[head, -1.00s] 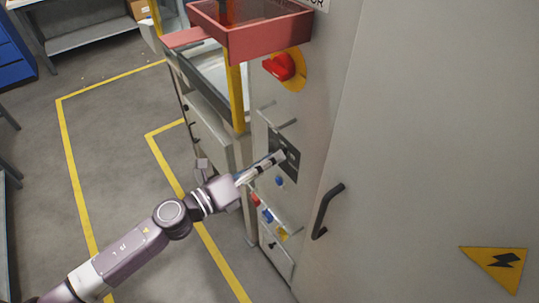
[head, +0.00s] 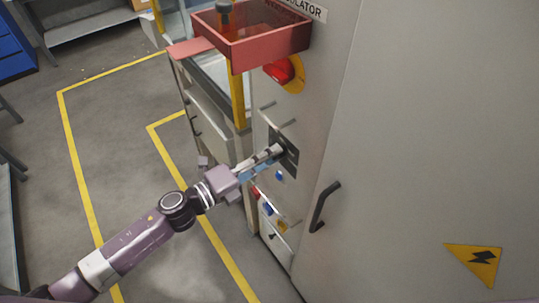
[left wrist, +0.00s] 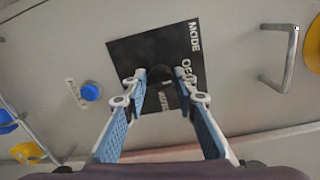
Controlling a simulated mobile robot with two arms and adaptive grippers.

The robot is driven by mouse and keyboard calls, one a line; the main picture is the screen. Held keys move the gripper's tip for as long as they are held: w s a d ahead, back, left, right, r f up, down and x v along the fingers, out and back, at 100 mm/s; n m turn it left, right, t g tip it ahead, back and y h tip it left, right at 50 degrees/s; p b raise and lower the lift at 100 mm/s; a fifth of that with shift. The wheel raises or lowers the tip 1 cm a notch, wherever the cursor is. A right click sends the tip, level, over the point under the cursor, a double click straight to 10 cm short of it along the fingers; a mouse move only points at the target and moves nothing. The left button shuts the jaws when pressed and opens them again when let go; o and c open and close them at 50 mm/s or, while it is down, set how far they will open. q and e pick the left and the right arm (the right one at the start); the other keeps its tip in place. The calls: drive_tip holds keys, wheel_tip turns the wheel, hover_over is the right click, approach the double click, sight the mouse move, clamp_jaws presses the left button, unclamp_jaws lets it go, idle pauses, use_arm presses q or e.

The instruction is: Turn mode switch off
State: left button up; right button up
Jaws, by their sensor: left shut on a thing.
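The mode switch is a dark knob (left wrist: 160,77) on a black square plate (left wrist: 128,55) on the grey cabinet face. The plate's white lettering reads MODE, with OFF and AUTO partly covered. In the head view the plate (head: 291,158) is partly hidden behind my left gripper (head: 279,151), which reaches it from the left. In the left wrist view, the fingers of my left gripper (left wrist: 160,78) are on either side of the knob and shut on it. The knob's exact pointing direction is hard to tell. My right gripper is not in view.
A red tray (head: 270,50) juts out above, with a red rotary switch on a yellow plate (head: 297,75) below it. A blue button (left wrist: 91,91) sits beside the black plate. A metal handle (left wrist: 280,60) and a black door handle (head: 322,207) stick out nearby.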

use_arm(q)
drive_tip(key=shift+r, duration=0.15)
drive_tip(key=o, duration=1.1)
drive_tip(key=shift+a, duration=0.1)
drive_tip(key=v, duration=1.2)
